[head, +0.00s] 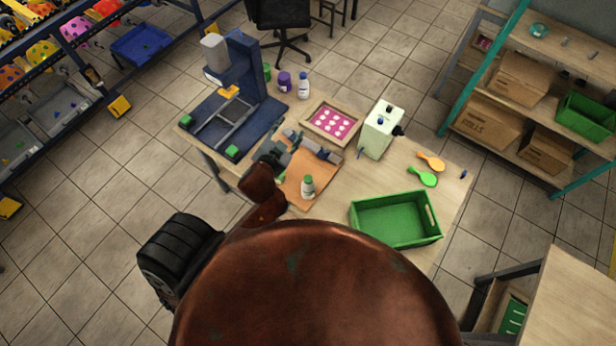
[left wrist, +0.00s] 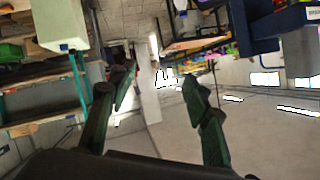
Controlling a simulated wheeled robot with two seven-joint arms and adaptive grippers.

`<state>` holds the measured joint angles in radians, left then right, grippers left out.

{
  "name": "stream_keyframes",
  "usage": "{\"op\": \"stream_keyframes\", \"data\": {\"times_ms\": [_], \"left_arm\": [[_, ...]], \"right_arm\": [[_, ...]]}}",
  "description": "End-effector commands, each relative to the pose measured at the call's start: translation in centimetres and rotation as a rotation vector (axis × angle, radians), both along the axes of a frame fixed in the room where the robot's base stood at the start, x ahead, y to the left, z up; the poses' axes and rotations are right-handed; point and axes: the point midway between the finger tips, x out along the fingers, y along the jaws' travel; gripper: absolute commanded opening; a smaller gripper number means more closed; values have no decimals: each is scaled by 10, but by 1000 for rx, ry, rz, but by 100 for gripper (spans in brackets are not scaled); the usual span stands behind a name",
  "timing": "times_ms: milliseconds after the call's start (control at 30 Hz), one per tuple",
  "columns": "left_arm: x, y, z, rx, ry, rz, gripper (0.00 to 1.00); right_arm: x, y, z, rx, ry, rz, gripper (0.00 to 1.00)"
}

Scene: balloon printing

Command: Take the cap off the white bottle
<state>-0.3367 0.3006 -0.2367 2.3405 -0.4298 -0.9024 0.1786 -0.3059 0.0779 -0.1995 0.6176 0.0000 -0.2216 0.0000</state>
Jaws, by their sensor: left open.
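A small white bottle with a green cap (head: 307,187) stands upright on the orange-brown sheet on the workbench. Another white bottle with a blue cap (head: 303,86) stands at the back of the bench, beside a purple jar; a white bottle also shows at the top edge of the left wrist view (left wrist: 181,6). My left gripper (head: 312,145) is over the bench, behind the green-capped bottle and in front of the framed pink screen. Its fingers are apart with nothing between them in the left wrist view (left wrist: 160,82). My right gripper is not in view.
The workbench (head: 432,205) also holds a blue press (head: 240,97), a pink screen with white dots (head: 331,122), a pale box-shaped device (head: 381,130), an empty green crate (head: 396,220), and orange (head: 431,161) and green (head: 423,177) paddle-shaped items. Shelves stand at both sides.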

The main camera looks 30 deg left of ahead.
Motion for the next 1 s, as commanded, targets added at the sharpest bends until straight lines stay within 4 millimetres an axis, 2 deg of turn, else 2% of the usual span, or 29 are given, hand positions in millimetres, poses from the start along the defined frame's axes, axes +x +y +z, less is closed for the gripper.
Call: {"op": "stream_keyframes", "data": {"times_ms": [33, 67, 167, 200, 233, 267, 300, 333, 400, 467, 500, 533, 567, 600, 667, 700, 767, 800, 867, 900, 1000], "left_arm": [[21, -14, 31, 52, -100, -56, 45], [31, -24, 50, 84, -164, -93, 45], [59, -76, 117, 203, -388, -263, 45], [64, -104, 143, 258, -481, -351, 45], [65, -128, 159, 303, -545, -422, 45], [64, -152, 174, 346, -607, -501, 45], [59, -186, 188, 406, -680, -609, 45], [53, -211, 194, 454, -728, -695, 45], [34, -266, 196, 564, -813, -907, 45], [15, -307, 182, 665, -854, -1100, 45], [1, -329, 166, 735, -862, -1231, 45], [-9, -342, 149, 786, -856, -1331, 45], [-18, -352, 131, 843, -841, -1430, 45], [-29, -359, 104, 915, -805, -1563, 45], [-42, -358, 58, 1025, -711, -1754, 45], [-47, -348, 26, 1099, -624, -1873, 45], [-50, -321, -17, 1201, -462, -2031, 45], [-49, -298, -42, 1263, -336, -2119, 45], [-45, -257, -71, 1343, -134, -2219, 45], [-42, -229, -85, 1384, 0, -2266, 45], [-33, -165, -104, 1454, 303, -2326, 45]], "right_arm": [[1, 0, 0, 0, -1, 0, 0], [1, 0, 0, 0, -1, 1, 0], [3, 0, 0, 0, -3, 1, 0], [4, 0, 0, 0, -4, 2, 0], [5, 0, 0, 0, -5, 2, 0], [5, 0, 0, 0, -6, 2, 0], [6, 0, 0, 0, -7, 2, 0], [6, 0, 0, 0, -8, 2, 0], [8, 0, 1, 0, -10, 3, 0], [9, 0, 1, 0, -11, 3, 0], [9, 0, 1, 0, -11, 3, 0], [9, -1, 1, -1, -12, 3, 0], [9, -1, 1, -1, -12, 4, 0], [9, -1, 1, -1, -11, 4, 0], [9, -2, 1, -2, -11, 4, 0], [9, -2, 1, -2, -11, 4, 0], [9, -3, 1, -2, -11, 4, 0], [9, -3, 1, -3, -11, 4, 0], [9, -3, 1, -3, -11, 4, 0], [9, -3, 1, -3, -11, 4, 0], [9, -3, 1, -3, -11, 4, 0]]}}
